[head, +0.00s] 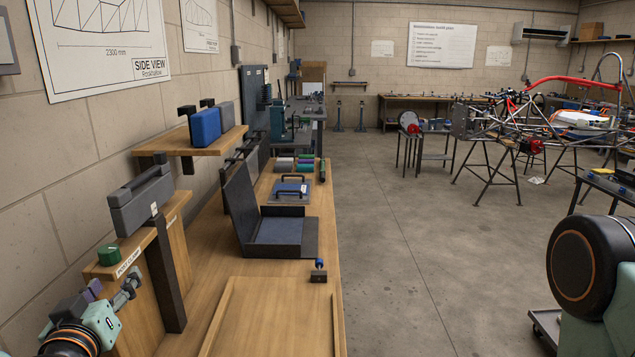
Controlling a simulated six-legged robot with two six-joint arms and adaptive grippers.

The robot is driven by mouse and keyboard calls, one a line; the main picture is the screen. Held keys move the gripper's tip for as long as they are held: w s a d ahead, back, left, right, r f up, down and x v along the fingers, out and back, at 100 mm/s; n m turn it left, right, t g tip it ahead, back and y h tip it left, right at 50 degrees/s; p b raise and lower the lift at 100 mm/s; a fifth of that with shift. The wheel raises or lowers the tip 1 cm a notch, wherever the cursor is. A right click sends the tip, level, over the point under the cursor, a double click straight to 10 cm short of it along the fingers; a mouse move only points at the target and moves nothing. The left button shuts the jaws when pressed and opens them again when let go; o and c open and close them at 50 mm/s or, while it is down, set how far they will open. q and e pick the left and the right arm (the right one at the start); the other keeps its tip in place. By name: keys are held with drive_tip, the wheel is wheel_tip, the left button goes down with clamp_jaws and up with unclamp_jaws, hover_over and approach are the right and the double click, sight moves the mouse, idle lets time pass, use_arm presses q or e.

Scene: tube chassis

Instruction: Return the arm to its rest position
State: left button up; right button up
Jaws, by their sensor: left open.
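My left arm comes in at the bottom left corner. Its gripper (116,291) is open, with its fingers near the front of a wooden stand at the left end of the bench. No object shows between the fingers. A green round item (108,255) sits on the stand's ledge just above and beyond the gripper, apart from it. A link of my right arm shows at the right edge, but its gripper is outside the view.
An open dark case (282,243) and a small dark block with a blue knob (319,275) lie on the wooden bench (215,262). A shelf (190,143) holds a blue case. Open floor lies to the right.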

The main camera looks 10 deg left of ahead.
use_arm(q)
drive_tip(key=s+d+f+g+h+b, duration=0.2)
drive_tip(key=d+f, duration=0.2)
drive_tip(key=f, duration=0.3)
drive_tip(key=s+d+f+m+g+h+b, duration=0.1)
drive_tip(key=d+f+g+h, duration=0.15)
drive_tip(key=f, duration=0.35)
drive_tip(key=s+d+f+g+h+b, duration=0.2)
drive_tip(key=d+f, duration=0.3)
drive_tip(key=f, duration=0.2)
drive_tip(key=s+d+f+m+g+b, duration=0.2)
drive_tip(key=s+f+g+b, duration=0.1)
drive_tip(key=s+f, duration=0.8)
drive_tip(key=s+d+f+m+g+b, duration=0.3)
drive_tip(key=s+f+g, duration=0.3)
drive_tip(key=s+f, duration=0.6)
drive_tip(key=shift+f+y+b, duration=0.15)
drive_tip(key=shift+y+b, duration=0.2)
drive_tip(key=shift+b, duration=0.4)
drive_tip(key=shift+d+g, duration=0.1)
drive_tip(key=shift+g, duration=0.15)
